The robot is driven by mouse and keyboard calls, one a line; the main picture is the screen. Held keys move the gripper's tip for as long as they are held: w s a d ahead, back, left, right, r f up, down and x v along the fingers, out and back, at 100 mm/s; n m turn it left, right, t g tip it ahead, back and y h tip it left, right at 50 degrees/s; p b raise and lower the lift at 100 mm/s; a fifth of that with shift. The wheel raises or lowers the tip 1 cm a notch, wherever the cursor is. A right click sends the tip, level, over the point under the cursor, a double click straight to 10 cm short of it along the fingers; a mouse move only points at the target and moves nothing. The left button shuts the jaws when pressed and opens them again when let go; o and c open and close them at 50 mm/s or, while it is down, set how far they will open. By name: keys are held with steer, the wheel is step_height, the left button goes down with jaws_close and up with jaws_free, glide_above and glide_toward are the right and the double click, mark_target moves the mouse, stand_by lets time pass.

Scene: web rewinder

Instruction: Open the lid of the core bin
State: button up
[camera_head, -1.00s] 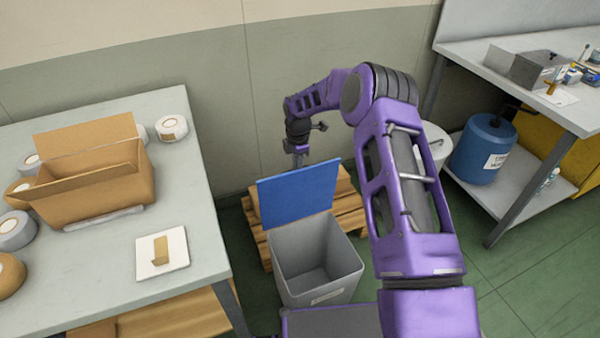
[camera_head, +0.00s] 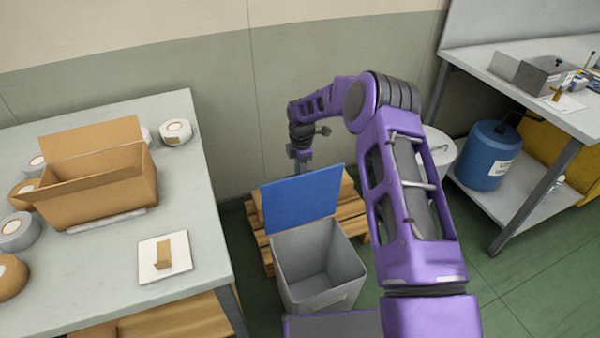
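The core bin (camera_head: 322,285) is a grey square bin with a label low on its front. It stands on the floor, and its inside looks empty. Its blue lid (camera_head: 302,201) is raised, standing up and tilted back along the far edge of the bin. My gripper (camera_head: 302,165) is behind the top edge of the lid, pointing down. Its fingertips are small and partly hidden by the lid, so I cannot tell whether they are open or shut, or touching the lid.
A wooden pallet (camera_head: 256,232) lies behind the bin. A table (camera_head: 205,225) with an open cardboard box (camera_head: 100,190) and several tape rolls is on the left. A bench (camera_head: 475,60) with a blue drum (camera_head: 487,155) under it is on the right. The wall is close behind my gripper.

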step_height(320, 180, up, 17)
steer(key=s+p, duration=0.1)
steer(key=p, duration=0.1)
steer(key=shift+d+r, duration=0.15)
